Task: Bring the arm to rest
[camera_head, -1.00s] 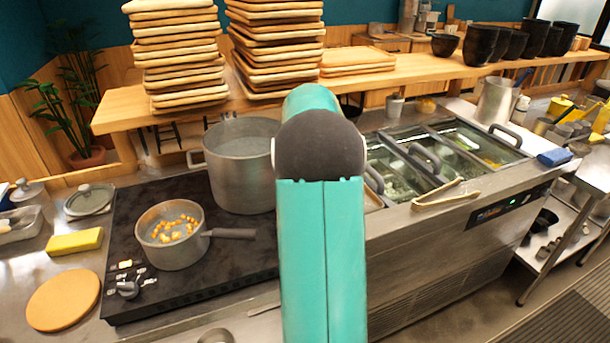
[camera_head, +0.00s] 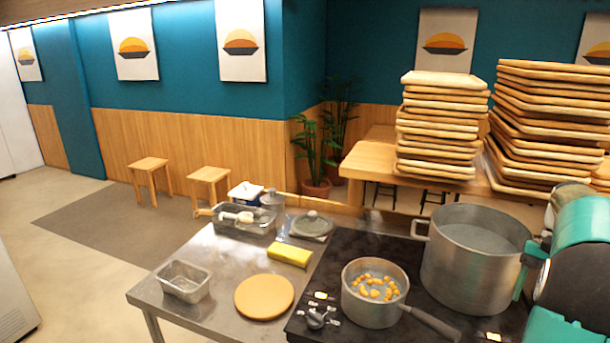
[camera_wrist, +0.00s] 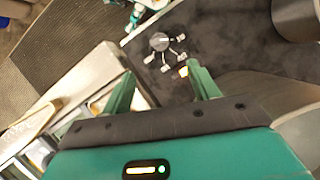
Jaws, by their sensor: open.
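My arm is the teal and black part at the right edge of the head view. My gripper (camera_wrist: 162,88) shows in the wrist view with its two teal fingers spread apart and nothing between them. It is above the front of the black stove (camera_wrist: 222,35), with the stove's control knob (camera_wrist: 159,41) beyond the fingertips. In the head view the stove (camera_head: 335,262) carries a small pan (camera_head: 374,310) with orange pieces in it and a large pot (camera_head: 465,285).
A steel counter holds a yellow sponge (camera_head: 289,255), a round board (camera_head: 264,297), a metal tin (camera_head: 183,281) and a tray (camera_head: 243,220). The floor (camera_head: 60,270) at left is open.

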